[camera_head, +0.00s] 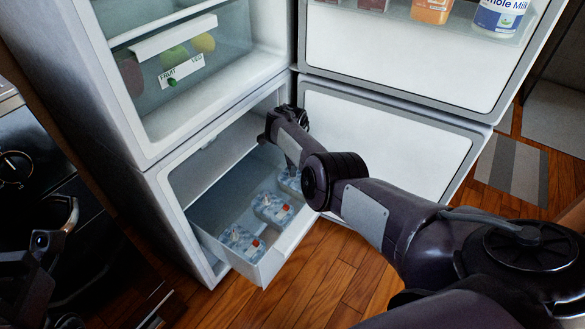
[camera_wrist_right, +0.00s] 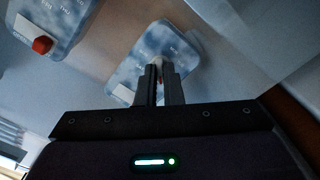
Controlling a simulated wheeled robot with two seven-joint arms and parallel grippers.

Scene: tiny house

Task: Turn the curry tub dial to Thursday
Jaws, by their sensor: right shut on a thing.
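Frosty blue tubs stand in a row in the pulled-out freezer drawer (camera_head: 272,267): a near tub (camera_head: 241,243), a middle tub (camera_head: 272,209) and a far tub (camera_head: 289,183) partly behind my right arm. Red dial parts show on the nearer two. In the right wrist view my right gripper (camera_wrist_right: 159,70) is shut on the small dial of one tub (camera_wrist_right: 135,62), mostly hidden by the fingers. Another tub (camera_wrist_right: 62,18) with a red knob (camera_wrist_right: 42,45) lies to the left. I cannot read which is curry. My left gripper (camera_head: 52,232) is at the lower left, its jaws unclear.
The open freezer door (camera_head: 385,135) stands right of the drawer. Above, the open fridge holds a fruit drawer (camera_head: 180,72), and its door (camera_head: 400,50) carries a milk container (camera_head: 498,16). A black stove (camera_head: 15,170) is at left. The wooden floor (camera_head: 335,262) before the drawer is clear.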

